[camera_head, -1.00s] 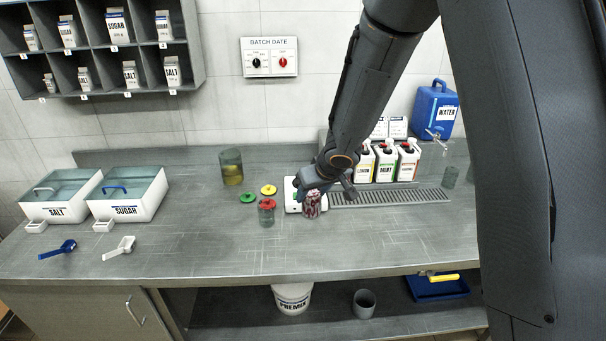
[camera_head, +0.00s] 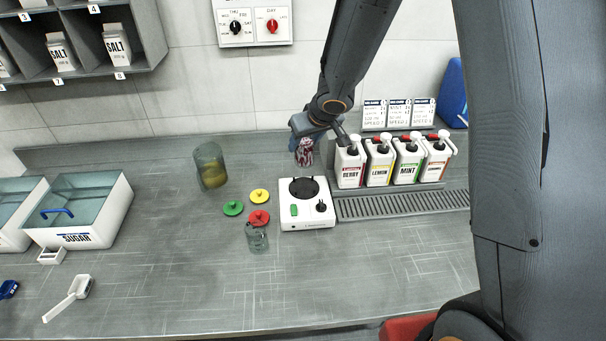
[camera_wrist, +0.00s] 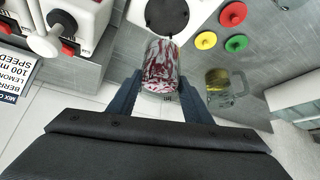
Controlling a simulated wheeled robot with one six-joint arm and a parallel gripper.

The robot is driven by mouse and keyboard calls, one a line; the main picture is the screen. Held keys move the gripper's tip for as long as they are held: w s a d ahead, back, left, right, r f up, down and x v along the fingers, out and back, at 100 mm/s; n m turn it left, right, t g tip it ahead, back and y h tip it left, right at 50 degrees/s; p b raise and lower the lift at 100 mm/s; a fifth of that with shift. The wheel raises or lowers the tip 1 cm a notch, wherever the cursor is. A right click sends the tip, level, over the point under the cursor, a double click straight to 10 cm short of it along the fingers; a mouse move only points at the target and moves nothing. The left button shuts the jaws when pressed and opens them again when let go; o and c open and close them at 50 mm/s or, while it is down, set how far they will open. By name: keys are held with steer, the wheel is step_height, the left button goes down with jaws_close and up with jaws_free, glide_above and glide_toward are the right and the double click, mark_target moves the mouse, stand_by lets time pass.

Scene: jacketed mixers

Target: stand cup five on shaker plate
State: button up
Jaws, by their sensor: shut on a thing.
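My gripper (camera_head: 304,138) is shut on a clear cup (camera_head: 304,152) with streaky dark red and white contents. I cannot read a number on it. The cup is in the air behind the shaker plate (camera_head: 304,188), a round black disc on a white base with a green switch and black knob. In the wrist view the cup (camera_wrist: 161,68) sits between the two blue-grey fingers, and the black plate (camera_wrist: 167,14) lies just beyond it, bare.
Red, yellow and green lids (camera_head: 259,196) lie left of the shaker, with a clear cup (camera_head: 257,239) by the red one. A larger jar (camera_head: 210,166) stands further left. Pump bottles (camera_head: 379,163) stand close on the right behind a drain grille (camera_head: 400,205).

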mark_target(306, 166)
steer(key=shift+a+f+b, duration=0.1)
steer(key=shift+f+b, duration=2.95)
steer(key=shift+f, duration=1.85)
steer(key=shift+f, duration=0.15)
steer(key=o, duration=1.3)
